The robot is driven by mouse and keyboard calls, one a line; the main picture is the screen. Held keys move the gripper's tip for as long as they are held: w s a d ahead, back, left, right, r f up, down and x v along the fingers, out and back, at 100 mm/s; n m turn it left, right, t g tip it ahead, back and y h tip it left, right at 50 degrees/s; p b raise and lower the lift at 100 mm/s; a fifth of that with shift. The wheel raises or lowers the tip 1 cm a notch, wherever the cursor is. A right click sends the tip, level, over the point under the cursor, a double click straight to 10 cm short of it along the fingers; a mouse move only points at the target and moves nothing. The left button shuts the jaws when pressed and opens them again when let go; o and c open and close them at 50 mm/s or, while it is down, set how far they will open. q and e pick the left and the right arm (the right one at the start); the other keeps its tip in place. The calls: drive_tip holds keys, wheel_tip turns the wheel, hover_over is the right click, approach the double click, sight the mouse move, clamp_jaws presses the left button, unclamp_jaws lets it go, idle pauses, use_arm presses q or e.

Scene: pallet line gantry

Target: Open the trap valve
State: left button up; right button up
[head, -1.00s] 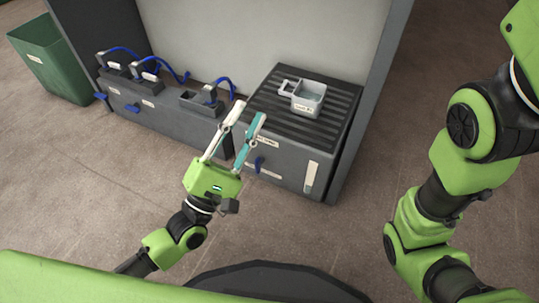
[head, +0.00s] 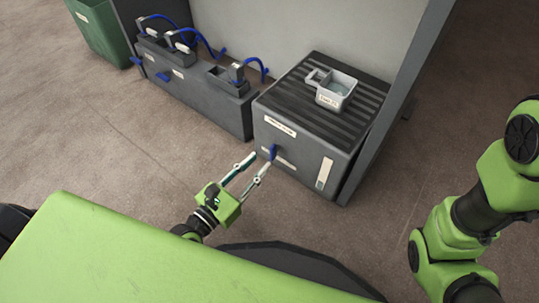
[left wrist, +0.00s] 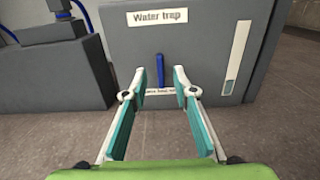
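The water trap (head: 312,122) is a dark grey box with a ribbed top, and a "Water trap" label shows on its front in the left wrist view. Its valve is a small blue handle (head: 273,152) on the front face; it stands upright in the left wrist view (left wrist: 160,70). My left gripper (head: 261,162) is open and empty, its fingers pointing at the trap's front. In the left wrist view the fingertips (left wrist: 161,78) lie on either side of the blue handle, apart from it. A label under the handle is partly hidden by the fingers. My right gripper is out of view.
A grey cup (head: 337,90) with liquid sits on the ribbed top. A pale gauge strip (head: 325,172) is on the trap's front. A grey bench (head: 205,95) with blue hoses stands at left, and a green bin (head: 100,32) beyond. The floor in front is clear.

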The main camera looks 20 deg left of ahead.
sight(271, 151)
use_arm(q)
drive_tip(key=b+x, duration=0.1)
drive_tip(key=x, duration=0.5)
clamp_jaws()
